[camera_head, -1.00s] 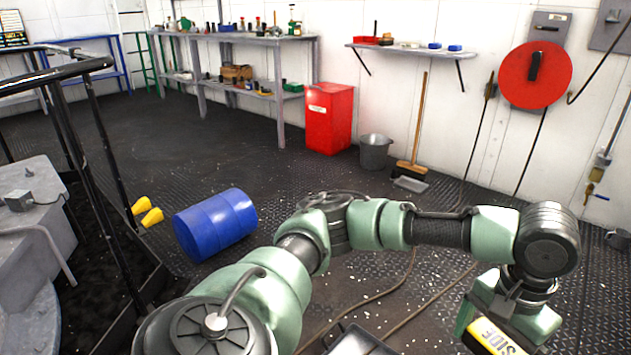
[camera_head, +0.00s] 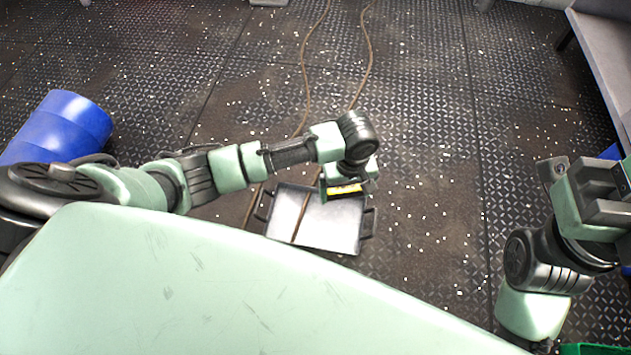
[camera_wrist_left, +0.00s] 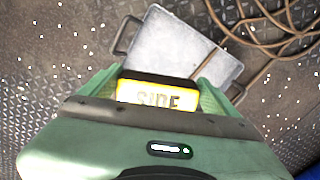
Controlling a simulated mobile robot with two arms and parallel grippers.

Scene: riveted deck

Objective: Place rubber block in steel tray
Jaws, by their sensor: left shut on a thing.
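My left gripper (camera_head: 347,186) is shut on the rubber block (camera_wrist_left: 157,92), a dark block with a yellow face marked "SIDE" that shows between the green fingers in the left wrist view. The block's yellow face also shows in the head view (camera_head: 345,190). The steel tray (camera_head: 335,228) lies on the floor, shallow and grey with dark handles. The block is over the tray's far side in the head view; the height gap is hard to judge. The tray also shows beyond the block in the left wrist view (camera_wrist_left: 175,50). My right gripper (camera_head: 600,190) is at the right edge, its jaws unclear.
A thin brown cable or rod (camera_head: 301,217) crosses the tray. Brown cables (camera_head: 305,75) run over the dark deck plates behind it. A blue drum (camera_head: 65,125) lies at the left. A grey bench (camera_head: 605,50) stands at the top right.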

